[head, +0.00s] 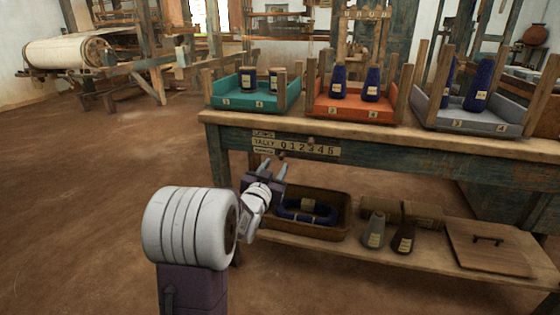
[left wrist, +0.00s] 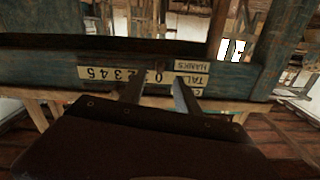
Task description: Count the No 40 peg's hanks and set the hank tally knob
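The hank tally strip (head: 316,150) is a cream plate with the numbers 0 to 5 on the blue-green front rail of the bench. It shows upside down in the left wrist view (left wrist: 103,74). Small dark knob-like shapes show at the strip, one near the middle (head: 311,141); I cannot tell which is the tally knob or its setting. My left gripper (head: 274,166) is in front of the strip's left part, fingers apart, with nothing clearly between them. It shows in the left wrist view (left wrist: 158,94). No peg marked 40 or its hanks can be made out. My right gripper is out of view.
On the bench top stand a teal tray (head: 225,101), an orange tray (head: 345,112) and a grey tray (head: 470,118) with labelled cones or spools. The shelf below holds a brown crate (head: 338,232), cones and a wooden lid (head: 490,250). Open floor lies left.

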